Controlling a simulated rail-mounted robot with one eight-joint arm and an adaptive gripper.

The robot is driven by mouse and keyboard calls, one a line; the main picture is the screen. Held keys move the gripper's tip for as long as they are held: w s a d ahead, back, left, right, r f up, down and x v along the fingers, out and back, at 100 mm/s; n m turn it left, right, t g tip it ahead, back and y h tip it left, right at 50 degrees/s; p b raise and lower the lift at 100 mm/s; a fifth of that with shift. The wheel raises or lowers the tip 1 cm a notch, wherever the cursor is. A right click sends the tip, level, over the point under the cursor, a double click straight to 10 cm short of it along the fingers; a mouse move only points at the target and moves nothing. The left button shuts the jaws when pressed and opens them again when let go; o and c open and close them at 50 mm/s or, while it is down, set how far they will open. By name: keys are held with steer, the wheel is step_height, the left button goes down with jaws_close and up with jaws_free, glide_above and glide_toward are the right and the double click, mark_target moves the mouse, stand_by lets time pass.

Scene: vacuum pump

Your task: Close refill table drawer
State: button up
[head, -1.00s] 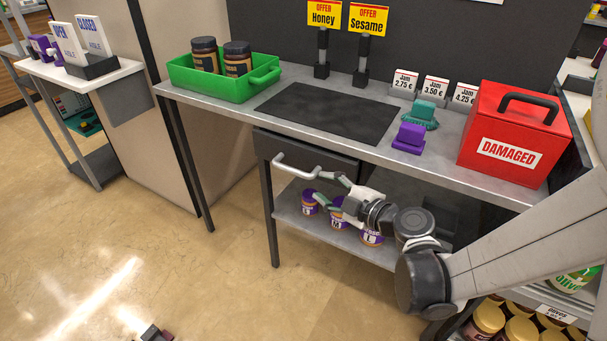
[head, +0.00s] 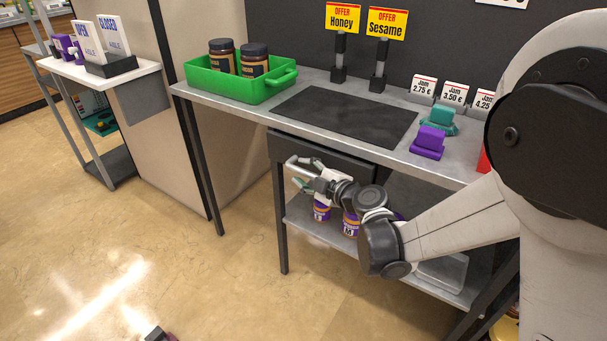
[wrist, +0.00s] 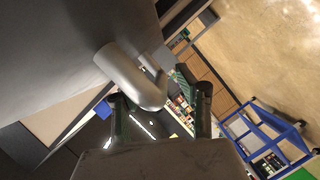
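The refill table drawer (head: 340,158) is a dark box under the left part of the grey table. I cannot tell exactly how far it stands out. Its silver bar handle (wrist: 132,78) shows large in the wrist view, beside and just beyond my fingers. In the head view my gripper (head: 301,174) is at the drawer front and partly hides the handle. My gripper also shows in the wrist view (wrist: 158,92), with its two fingers apart and nothing seen held between them. Contact with the handle cannot be told.
The grey tabletop (head: 235,105) holds a green crate (head: 232,90) with two jars, and purple (head: 428,144) and teal (head: 438,120) stamp-like things. Purple-labelled jars (head: 321,210) stand on the shelf under the drawer.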

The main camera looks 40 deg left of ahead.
jaws_close()
stand_by(0.4)
steer(key=shift+w+a+r, duration=0.1)
steer(key=shift+w, duration=1)
steer(key=shift+w+a, duration=0.1)
steer(key=shift+w, duration=0.95)
jaws_free()
steer(key=shift+w, duration=0.1)
steer(key=v, duration=1.2)
